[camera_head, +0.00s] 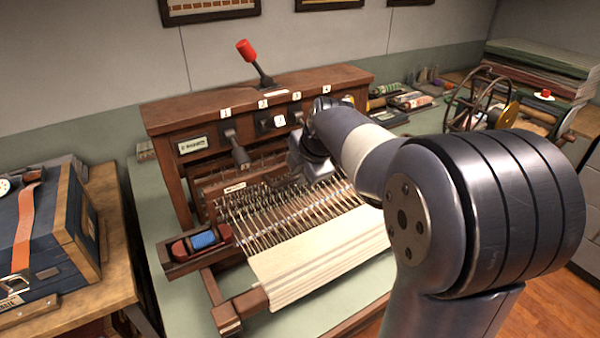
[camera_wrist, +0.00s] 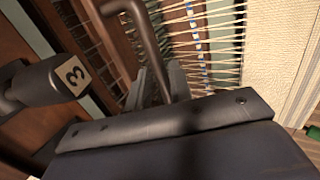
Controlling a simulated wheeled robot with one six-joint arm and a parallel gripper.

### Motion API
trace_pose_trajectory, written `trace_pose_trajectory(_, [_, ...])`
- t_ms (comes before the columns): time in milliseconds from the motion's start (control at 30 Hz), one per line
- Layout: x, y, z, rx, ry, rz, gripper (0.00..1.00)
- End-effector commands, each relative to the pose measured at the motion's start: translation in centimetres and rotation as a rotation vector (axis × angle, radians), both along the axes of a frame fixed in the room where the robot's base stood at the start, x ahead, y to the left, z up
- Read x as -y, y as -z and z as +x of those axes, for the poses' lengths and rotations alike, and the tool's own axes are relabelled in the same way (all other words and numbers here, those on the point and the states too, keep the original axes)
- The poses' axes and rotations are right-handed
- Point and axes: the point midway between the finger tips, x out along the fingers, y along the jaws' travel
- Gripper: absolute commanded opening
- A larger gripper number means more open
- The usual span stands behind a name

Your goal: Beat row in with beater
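The wooden loom (camera_head: 280,82) stands on a green-topped table. Its beater appears to be the wooden bar with a small label (camera_head: 235,188), behind the white warp threads (camera_head: 250,222). Cream woven cloth (camera_head: 320,258) lies at the front. My gripper (camera_head: 305,165) is low over the loom, its tips largely hidden by my arm in the head view. In the wrist view, my fingers (camera_wrist: 158,88) are beside a dark bent metal rod (camera_wrist: 165,50), which passes down by them. I cannot tell whether they grip it. The threads (camera_wrist: 205,45) run just beyond.
Another lever (camera_head: 238,150) hangs from the loom front, and a red-knobbed lever (camera_head: 247,52) rises on top. A tray with coloured bobbins (camera_head: 203,240) sits at left. A spinning wheel (camera_head: 482,100) stands at right.

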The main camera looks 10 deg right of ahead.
Motion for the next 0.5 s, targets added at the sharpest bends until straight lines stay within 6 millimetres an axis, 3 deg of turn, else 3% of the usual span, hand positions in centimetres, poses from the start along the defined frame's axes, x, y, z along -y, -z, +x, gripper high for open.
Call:
trace_pose_trajectory(233, [0.0,0.02,-0.01,0.0,0.0,0.0,0.0])
trace_pose_trajectory(500, [0.02,0.06,-0.06,-0.001,0.0,0.0,0.0])
